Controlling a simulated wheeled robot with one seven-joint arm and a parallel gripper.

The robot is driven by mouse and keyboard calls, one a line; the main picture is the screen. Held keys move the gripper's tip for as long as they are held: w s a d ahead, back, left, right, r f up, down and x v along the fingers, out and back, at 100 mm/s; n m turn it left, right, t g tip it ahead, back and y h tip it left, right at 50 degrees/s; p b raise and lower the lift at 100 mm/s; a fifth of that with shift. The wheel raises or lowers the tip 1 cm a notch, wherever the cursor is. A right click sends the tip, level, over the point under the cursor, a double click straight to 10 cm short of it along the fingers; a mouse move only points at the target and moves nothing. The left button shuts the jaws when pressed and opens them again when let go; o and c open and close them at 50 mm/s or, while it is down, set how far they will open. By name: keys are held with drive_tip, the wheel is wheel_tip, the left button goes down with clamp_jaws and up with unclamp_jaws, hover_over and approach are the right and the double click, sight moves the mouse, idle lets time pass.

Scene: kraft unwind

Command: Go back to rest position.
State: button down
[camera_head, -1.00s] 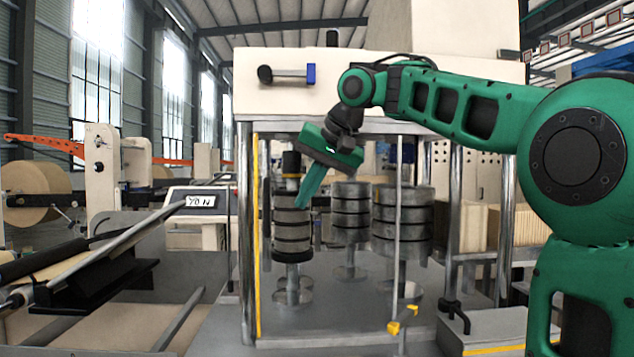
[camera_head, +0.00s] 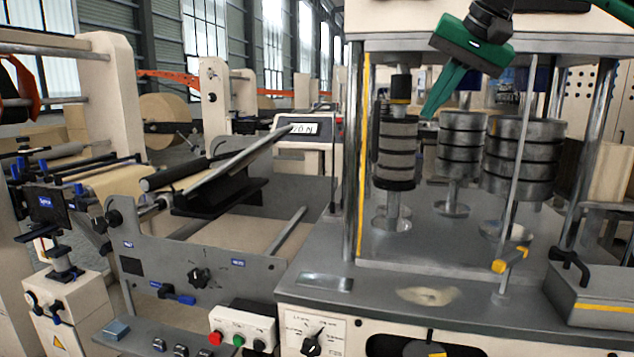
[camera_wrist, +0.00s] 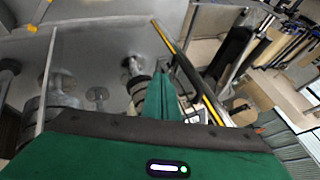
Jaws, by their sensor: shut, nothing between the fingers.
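My gripper (camera_head: 436,106) shows at the top right of the head view, green, pointing down and to the left, with its fingers together and nothing between them. Its fingertips are in front of the frame's stacks of grey weights, close to the top of the left stack (camera_head: 397,150). I cannot tell whether they touch it. In the wrist view the shut green fingers (camera_wrist: 162,98) stand over the machine, with the left stack partly hidden behind them. Most of my arm is outside the head view.
A middle stack (camera_head: 462,145) and a right stack (camera_head: 522,160) stand beside the left one. A yellow post (camera_head: 364,160) and a thin metal rod (camera_head: 519,150) rise close by. A display (camera_head: 303,129) reads what looks like "20 N". A control panel (camera_head: 240,335) is below.

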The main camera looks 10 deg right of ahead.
drive_tip(key=s+d+f+g, duration=0.1)
drive_tip(key=s+d+f, duration=0.25)
drive_tip(key=f, duration=0.45)
drive_tip(key=s+d+f+m+g, duration=0.1)
drive_tip(key=s+d+f, duration=0.1)
drive_tip(key=s+f, duration=0.45)
drive_tip(key=s+d+f+g, duration=0.1)
drive_tip(key=s+d+f, duration=0.15)
drive_tip(key=f, duration=0.65)
drive_tip(key=s+d+f+g+h, duration=0.2)
drive_tip(key=s+d+f+g, duration=0.1)
drive_tip(key=s+f, duration=1.4)
drive_tip(key=s+g, duration=0.1)
drive_tip(key=s, duration=0.1)
drive_tip(key=shift+s+d+f, duration=0.2)
drive_tip(key=shift+s+f, duration=0.1)
drive_tip(key=shift+f, duration=0.1)
drive_tip(key=shift+w+f, duration=0.2)
drive_tip(key=shift+w, duration=0.45)
